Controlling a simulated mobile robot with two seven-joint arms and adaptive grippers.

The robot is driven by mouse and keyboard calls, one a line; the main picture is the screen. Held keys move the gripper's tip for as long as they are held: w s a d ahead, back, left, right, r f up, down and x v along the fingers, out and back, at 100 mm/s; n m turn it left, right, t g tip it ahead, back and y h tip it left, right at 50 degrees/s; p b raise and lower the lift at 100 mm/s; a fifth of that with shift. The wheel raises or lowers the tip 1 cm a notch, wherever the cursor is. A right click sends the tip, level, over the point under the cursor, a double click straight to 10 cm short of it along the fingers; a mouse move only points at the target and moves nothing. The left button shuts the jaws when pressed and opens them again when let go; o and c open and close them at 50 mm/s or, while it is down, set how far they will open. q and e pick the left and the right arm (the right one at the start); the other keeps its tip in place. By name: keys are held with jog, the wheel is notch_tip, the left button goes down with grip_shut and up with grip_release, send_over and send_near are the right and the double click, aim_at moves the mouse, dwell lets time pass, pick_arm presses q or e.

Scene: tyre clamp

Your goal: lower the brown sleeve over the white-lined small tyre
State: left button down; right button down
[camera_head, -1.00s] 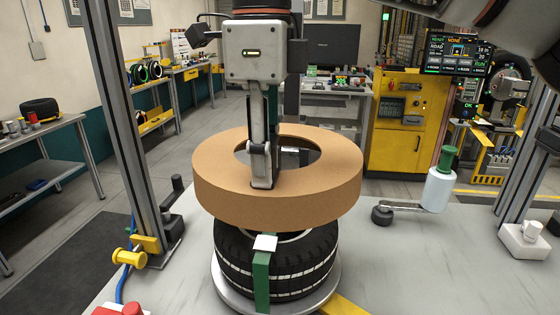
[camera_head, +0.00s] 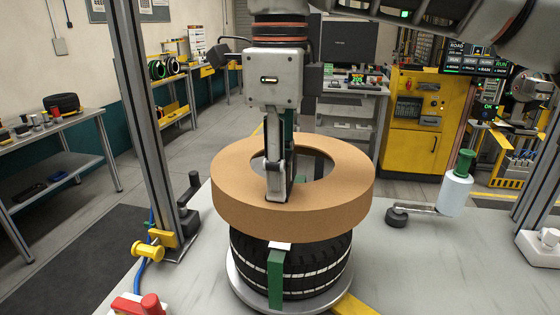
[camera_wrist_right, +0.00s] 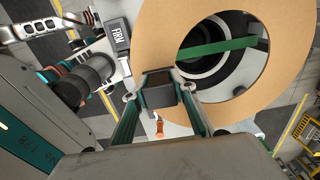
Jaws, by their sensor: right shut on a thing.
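The brown sleeve (camera_head: 330,212) is a wide flat ring, roughly level above the small tyre (camera_head: 318,275). The tyre is black with white lines around its side and sits on a round grey plate. Its top is hidden behind the sleeve in the head view. My right gripper (camera_head: 277,193) points down and is shut on the near-left wall of the sleeve. In the right wrist view the sleeve (camera_wrist_right: 288,45) surrounds the tyre's dark centre (camera_wrist_right: 195,38), which shows through the hole. My left gripper is not in view.
A green strap (camera_head: 275,282) runs down the tyre's front, with a white tag at its top. Metal posts (camera_head: 148,130) stand left and right. A white bottle with a green cap (camera_head: 457,190) is at the right. A yellow-knobbed fitting (camera_head: 150,249) is at the left.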

jog(key=shift+f+b, duration=0.8)
jog(key=shift+f, duration=4.15)
jog(key=c, duration=1.6)
grip_release()
jog(key=shift+o, duration=0.2)
notch_tip(320, 180, up, 12)
jog(key=shift+s, duration=0.1)
